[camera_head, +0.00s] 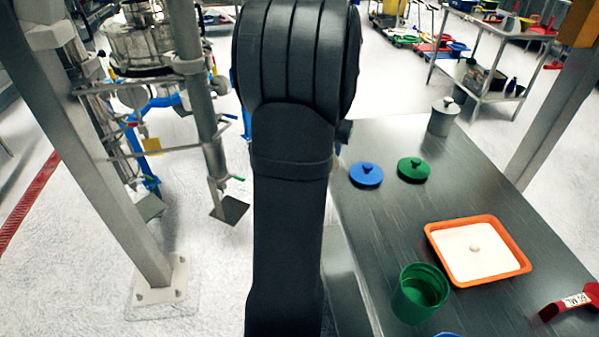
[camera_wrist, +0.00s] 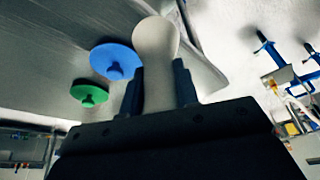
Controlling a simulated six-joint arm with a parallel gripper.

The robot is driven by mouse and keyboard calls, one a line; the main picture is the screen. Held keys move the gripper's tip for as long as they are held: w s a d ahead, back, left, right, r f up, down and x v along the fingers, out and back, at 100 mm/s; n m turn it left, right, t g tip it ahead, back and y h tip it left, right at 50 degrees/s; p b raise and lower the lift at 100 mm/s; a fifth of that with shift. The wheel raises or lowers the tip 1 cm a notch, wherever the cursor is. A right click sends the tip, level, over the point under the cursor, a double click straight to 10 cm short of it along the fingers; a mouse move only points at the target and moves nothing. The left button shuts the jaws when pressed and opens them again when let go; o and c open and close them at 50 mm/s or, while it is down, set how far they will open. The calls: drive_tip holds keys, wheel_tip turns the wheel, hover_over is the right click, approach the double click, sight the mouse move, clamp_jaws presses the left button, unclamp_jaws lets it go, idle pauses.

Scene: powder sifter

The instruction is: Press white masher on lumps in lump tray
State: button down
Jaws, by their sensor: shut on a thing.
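In the wrist view my gripper (camera_wrist: 157,88) is shut on the white masher (camera_wrist: 156,48). The masher's rounded white end sticks out beyond the two dark fingers. In the head view my gripper and the masher are hidden behind my arm. The lump tray (camera_head: 436,250) is orange and lies on the grey table at the right. White powder (camera_head: 490,262) fills it, with one small pale lump (camera_head: 474,248) near the middle. The tray does not show in the wrist view.
A blue lid (camera_head: 366,174) and a green lid (camera_head: 414,169) lie on the table (camera_head: 400,215). A green cup (camera_head: 420,293) stands in front of the tray. A red scoop (camera_head: 572,300) lies right of it. A grey lidded pot (camera_head: 443,116) stands at the back. Metal posts stand at left.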

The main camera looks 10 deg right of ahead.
drive_tip(key=s+d+r+m+g+h, duration=0.15)
drive_tip(key=s+d+m, duration=0.35)
drive_tip(key=s+d, duration=1.75)
drive_tip(key=s+d+m, duration=0.2)
drive_tip(key=s+d, duration=0.5)
drive_tip(key=s, duration=0.2)
drive_tip(key=shift+f, duration=2.5)
drive_tip(key=shift+f, duration=0.6)
wheel_tip(320, 180, up, 8)
drive_tip(key=shift+f, duration=0.25)
drive_tip(key=shift+a, duration=0.1)
